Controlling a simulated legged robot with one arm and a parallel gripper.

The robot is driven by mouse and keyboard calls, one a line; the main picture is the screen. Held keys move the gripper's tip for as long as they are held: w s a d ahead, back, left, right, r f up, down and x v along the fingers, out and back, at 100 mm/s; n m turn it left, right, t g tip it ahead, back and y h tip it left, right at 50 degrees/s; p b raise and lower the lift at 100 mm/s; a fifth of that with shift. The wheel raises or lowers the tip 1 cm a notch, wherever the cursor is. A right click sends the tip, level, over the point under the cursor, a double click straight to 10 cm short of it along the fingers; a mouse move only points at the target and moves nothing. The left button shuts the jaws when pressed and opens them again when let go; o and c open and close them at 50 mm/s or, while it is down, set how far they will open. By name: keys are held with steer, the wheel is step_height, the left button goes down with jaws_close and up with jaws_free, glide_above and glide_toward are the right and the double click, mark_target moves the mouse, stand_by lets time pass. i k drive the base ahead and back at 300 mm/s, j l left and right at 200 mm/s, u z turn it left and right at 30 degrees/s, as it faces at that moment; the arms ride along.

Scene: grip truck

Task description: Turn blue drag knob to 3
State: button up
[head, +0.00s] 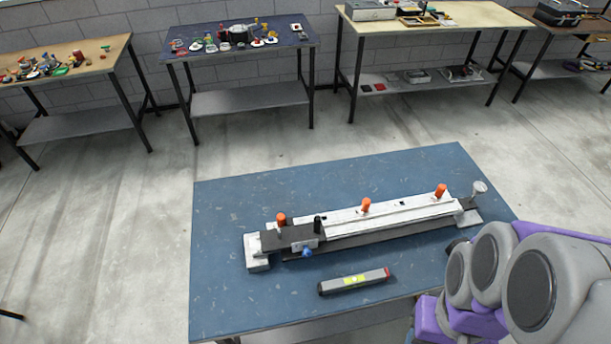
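The blue drag knob (307,252) is small and sits on the front side of a long metal fixture (365,222) near its left end. It is too small to read any number or pointer on it. The fixture lies lengthwise on a blue table (225,215), with a dark block (290,238) at its left end beside the knob. My arm, in grey and purple, shows at the lower right, off the fixture's right end. My gripper is not visible. Nothing touches the knob.
Orange knobs (281,218) stand along the fixture, and a silver round knob (479,187) is at its right end. A grey bar with a yellow label (354,281) lies in front. The table's left side is clear. Other workbenches (250,45) line the wall.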

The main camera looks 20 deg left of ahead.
mark_target(307, 253)
steer(key=u, duration=1.1)
